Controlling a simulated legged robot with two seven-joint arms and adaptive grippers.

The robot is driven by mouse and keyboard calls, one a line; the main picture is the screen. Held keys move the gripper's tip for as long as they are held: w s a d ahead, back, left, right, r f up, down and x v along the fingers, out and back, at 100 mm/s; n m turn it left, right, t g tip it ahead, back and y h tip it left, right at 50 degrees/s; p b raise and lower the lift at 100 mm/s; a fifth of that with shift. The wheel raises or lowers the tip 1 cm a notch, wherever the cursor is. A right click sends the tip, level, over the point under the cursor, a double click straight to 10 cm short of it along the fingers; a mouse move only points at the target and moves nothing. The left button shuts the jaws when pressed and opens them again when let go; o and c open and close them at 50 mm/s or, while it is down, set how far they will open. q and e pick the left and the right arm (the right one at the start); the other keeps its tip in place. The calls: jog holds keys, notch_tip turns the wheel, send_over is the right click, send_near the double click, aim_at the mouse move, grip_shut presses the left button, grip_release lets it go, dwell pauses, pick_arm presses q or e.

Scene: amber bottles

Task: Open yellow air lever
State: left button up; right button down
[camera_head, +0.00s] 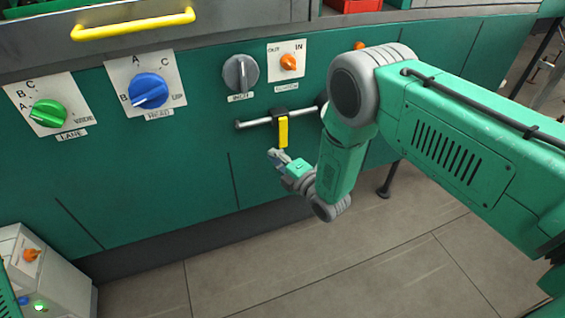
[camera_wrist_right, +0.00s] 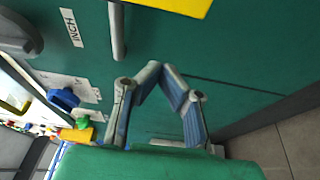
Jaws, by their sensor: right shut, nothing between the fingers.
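The yellow air lever (camera_head: 283,132) hangs down from a black valve body (camera_head: 281,113) on a thin horizontal metal pipe (camera_head: 254,122) on the green panel. In the right wrist view its yellow surface (camera_wrist_right: 180,4) is cut off by the top edge. My right gripper (camera_head: 274,153) is just below the lever's lower end and slightly left of it. In the wrist view the right gripper (camera_wrist_right: 163,72) is shut and empty, its fingertips below the yellow lever in the picture. I cannot tell whether they touch it. My left gripper is not in view.
Green (camera_head: 48,113), blue (camera_head: 149,91) and grey (camera_head: 240,73) knobs and an orange switch (camera_head: 288,62) sit on the panel above and left. A yellow handle bar (camera_head: 134,23) is at the top. Open floor (camera_head: 330,265) lies in front.

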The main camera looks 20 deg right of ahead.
aim_at(283, 133)
jog(key=w+d, duration=0.1)
jog(key=w, duration=0.2)
jog(key=w+d+b, duration=0.1)
jog(key=shift+w+d, duration=0.3)
dwell(0.3)
